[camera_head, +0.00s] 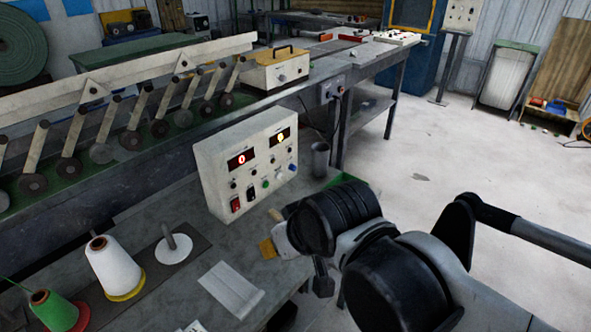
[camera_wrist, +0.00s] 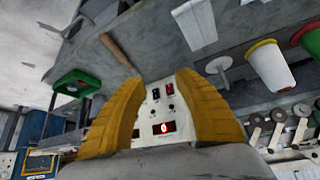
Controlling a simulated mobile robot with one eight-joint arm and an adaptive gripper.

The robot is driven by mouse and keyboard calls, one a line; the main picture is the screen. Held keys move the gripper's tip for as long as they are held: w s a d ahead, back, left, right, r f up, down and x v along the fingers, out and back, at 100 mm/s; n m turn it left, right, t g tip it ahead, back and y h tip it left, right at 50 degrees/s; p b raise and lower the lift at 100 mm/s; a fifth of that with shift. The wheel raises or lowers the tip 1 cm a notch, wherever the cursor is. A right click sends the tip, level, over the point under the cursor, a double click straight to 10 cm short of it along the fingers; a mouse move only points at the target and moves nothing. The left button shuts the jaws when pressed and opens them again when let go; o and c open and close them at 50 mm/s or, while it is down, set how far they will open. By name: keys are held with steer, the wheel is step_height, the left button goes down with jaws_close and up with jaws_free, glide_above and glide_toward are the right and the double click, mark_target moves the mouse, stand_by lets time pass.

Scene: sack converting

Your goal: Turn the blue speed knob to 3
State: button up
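A white control box (camera_head: 225,165) stands on the grey bench with a red display (camera_head: 241,159) reading 0 and a second yellow display (camera_head: 283,135) whose digit is unclear. The blue knob (camera_head: 292,167) is low at the right end of its front; its pointer setting is too small to read. My gripper (camera_head: 268,230) is in front of the box, below and left of the blue knob, apart from it. In the wrist view, the two yellow fingers of my gripper (camera_wrist: 159,80) are spread with nothing between them. The box (camera_wrist: 148,110) appears upside down beyond; the blue knob cannot be made out there.
A green button (camera_head: 265,184) and rocker switches (camera_head: 236,204) share the panel. A grey cup (camera_head: 320,158) stands right of the box. A wooden handle (camera_wrist: 117,48) lies near the gripper. A white thread cone (camera_head: 115,268) and green cone (camera_head: 50,308) stand front left.

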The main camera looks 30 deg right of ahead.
steer(key=w+d+n+y+p, duration=0.1)
steer(key=w+d, duration=0.2)
steer(key=w, duration=0.7)
steer(key=n+t+y+p, duration=0.2)
steer(key=n+t, duration=0.2)
steer(key=t, duration=0.2)
glide_toward(295, 168)
steer(key=b+x, duration=0.3)
steer(key=x, duration=0.5)
steer(key=shift+s+f, duration=0.1)
steer(key=shift+f, duration=0.05)
steer(key=shift+w+a+f, duration=0.15)
steer(key=shift+w+a, duration=0.05)
steer(key=shift+w, duration=0.45)
jaws_close()
